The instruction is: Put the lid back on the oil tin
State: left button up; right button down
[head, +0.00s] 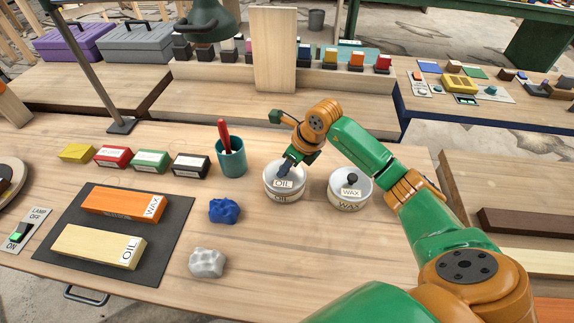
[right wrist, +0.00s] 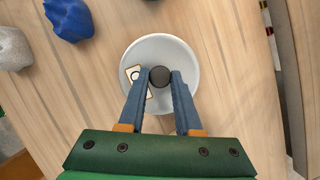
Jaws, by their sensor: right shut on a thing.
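The oil tin (head: 285,198) is a pale round tin with an OIL label, near the middle of the bench. Its grey lid (head: 274,178), also labelled OIL, lies over the tin's mouth and looks about level. I cannot tell if it is fully seated. My right gripper (head: 287,167) comes down over the lid, shut on its dark knob. In the right wrist view the blue fingers hold the round knob (right wrist: 160,75) near the middle of the lid (right wrist: 183,55). The lid hides the tin there. My left gripper is not in view.
A wax tin (head: 349,201) with its lid on stands just right of the oil tin. A teal cup (head: 232,160) stands behind left. A blue lump (head: 224,210) and a grey lump (head: 207,262) lie at front left. Bench is clear in front of the tins.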

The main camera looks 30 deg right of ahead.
dwell(0.4)
jog(key=shift+c, duration=0.2)
grip_release()
notch_tip(320, 180, up, 7)
jog(key=p, duration=0.5)
dwell(0.5)
grip_shut()
jog(key=shift+f, duration=0.15)
dwell(1.3)
